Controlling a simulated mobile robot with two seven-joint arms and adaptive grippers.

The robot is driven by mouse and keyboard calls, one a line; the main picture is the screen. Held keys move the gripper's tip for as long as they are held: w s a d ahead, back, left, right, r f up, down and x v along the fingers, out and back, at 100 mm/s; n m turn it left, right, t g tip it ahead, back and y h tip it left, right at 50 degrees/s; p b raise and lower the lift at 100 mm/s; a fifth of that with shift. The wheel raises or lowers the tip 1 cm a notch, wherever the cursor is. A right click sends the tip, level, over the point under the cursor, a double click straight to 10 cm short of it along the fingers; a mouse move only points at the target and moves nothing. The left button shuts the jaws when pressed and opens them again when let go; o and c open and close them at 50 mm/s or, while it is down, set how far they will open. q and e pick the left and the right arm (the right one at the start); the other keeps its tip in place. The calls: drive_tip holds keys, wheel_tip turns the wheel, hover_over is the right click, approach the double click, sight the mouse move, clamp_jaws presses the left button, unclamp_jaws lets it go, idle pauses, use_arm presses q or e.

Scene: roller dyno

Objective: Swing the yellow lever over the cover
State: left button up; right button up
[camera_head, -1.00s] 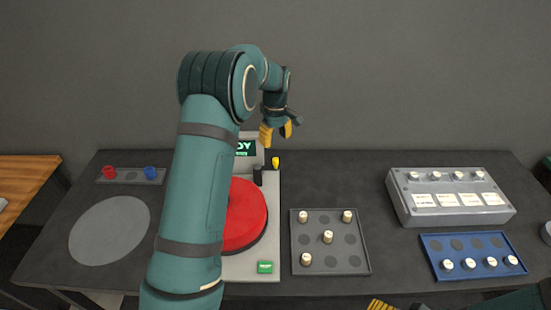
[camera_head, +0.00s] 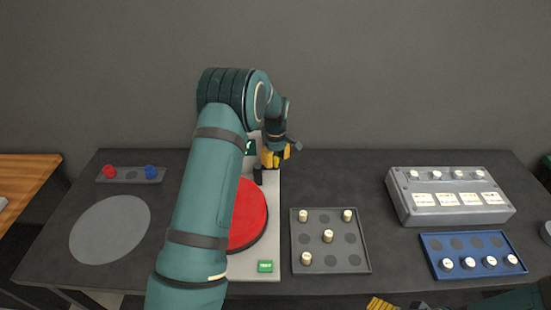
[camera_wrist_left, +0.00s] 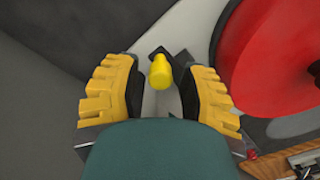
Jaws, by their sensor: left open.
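The yellow lever (camera_wrist_left: 160,73) shows in the left wrist view as a yellow knob on a dark arm, between my open left fingers. In the head view my left gripper (camera_head: 276,156) is at the back right of the machine and largely hides the lever. I see a gap on both sides of the knob, so the fingers are not closed on it. The round red cover (camera_head: 251,214) lies on the pale machine base, partly hidden by my left arm; it also shows in the left wrist view (camera_wrist_left: 275,60). A yellow finger of my right gripper (camera_head: 380,304) shows at the bottom edge.
A black post (camera_head: 258,175) stands beside the lever. A green button (camera_head: 265,266) is at the base's front. A grey tray with several pegs (camera_head: 330,265) stands right of the machine. A grey box (camera_head: 450,215) and a blue tray (camera_head: 440,275) are farther right.

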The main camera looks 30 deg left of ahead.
use_arm(q)
clamp_jaws()
drive_tip(key=shift+s, duration=0.1)
drive_tip(key=s+a+m+b, duration=0.1)
drive_tip(key=s+m, duration=0.2)
drive_tip(key=m, duration=0.4)
drive_tip(key=s+a+m+b, duration=0.1)
drive_tip(key=s+m, duration=0.2)
drive_tip(key=m, duration=0.4)
drive_tip(key=s+a+m+b, duration=0.1)
drive_tip(key=s+m, duration=0.2)
drive_tip(key=m, duration=0.4)
drive_tip(key=shift+a+m, duration=0.3)
drive_tip(key=shift+a, duration=0.1)
drive_tip(key=shift+s+a+m, duration=0.1)
drive_tip(key=shift+a+m, duration=0.5)
drive_tip(key=shift+m, duration=0.6)
